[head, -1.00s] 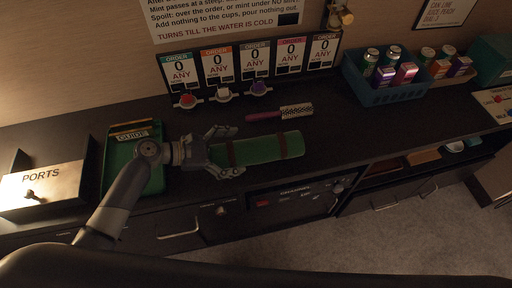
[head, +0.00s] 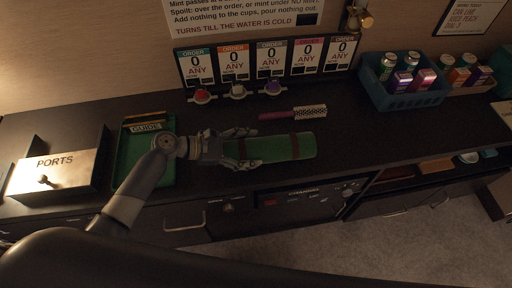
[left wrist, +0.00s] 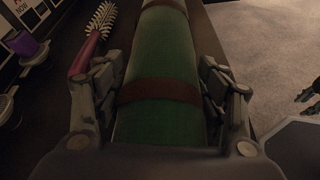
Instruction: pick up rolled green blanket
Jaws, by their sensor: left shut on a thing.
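The rolled green blanket (head: 280,147) lies lengthwise on the dark counter, with dark brown straps around it. My left gripper (head: 243,148) is shut on its left end, one finger on each long side. In the left wrist view the blanket (left wrist: 165,50) runs away from me between the two fingers (left wrist: 165,92), with one strap close to them. I cannot tell whether the blanket is clear of the counter.
A brush with a purple handle (head: 290,113) lies just behind the blanket. A green tray (head: 128,160) with a guide and the PORTS box (head: 62,170) are at left. Order cards and knobs stand behind; a blue basket (head: 408,99) of cans and cartons is at back right.

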